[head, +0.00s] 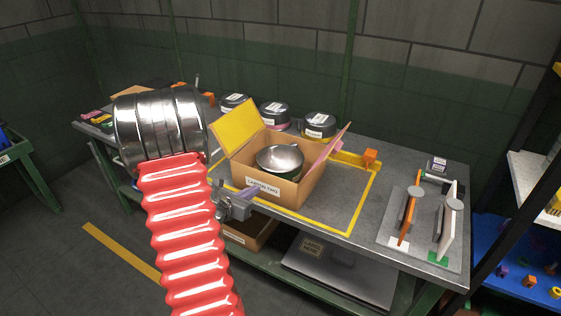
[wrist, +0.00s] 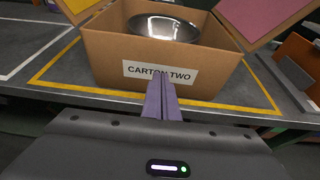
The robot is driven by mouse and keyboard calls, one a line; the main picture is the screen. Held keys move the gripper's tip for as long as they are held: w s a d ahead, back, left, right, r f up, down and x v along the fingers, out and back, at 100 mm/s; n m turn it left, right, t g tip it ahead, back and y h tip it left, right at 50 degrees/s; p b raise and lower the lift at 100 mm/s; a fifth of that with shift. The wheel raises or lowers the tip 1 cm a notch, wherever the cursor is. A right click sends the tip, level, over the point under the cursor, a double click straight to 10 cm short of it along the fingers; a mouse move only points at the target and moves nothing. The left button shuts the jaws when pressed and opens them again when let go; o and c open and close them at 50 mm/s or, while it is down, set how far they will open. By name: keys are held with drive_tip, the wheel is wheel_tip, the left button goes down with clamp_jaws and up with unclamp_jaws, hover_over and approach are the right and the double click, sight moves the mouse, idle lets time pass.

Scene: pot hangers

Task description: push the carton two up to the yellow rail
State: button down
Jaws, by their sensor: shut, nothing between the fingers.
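Carton two (head: 283,190) is an open brown box with raised yellow and pink flaps, standing upright on the grey workbench. Its front label also shows in the wrist view (wrist: 112,68). A metal pot (head: 280,160) sits inside it. The yellow rail (head: 348,161) lies behind the carton, partly hidden by it; an orange block is at its right end. My gripper (head: 255,189) is shut, its purple fingers empty and pointing at the carton's front face. In the wrist view the fingertips (wrist: 158,78) overlap the label's lower edge; I cannot tell whether they touch.
Yellow tape (head: 358,218) outlines an area around the carton. Several lidded pots (head: 274,114) stand along the back of the bench. A rack with upright plates (head: 410,215) stands at the right. Bare bench lies between the carton and that rack.

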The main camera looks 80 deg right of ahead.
drive_tip(key=shift+s+d, duration=0.1)
drive_tip(key=shift+d, duration=0.1)
drive_tip(key=shift+s+d, duration=0.3)
drive_tip(key=shift+d, duration=0.35)
drive_tip(key=shift+s+d, duration=0.15)
drive_tip(key=shift+d, duration=0.2)
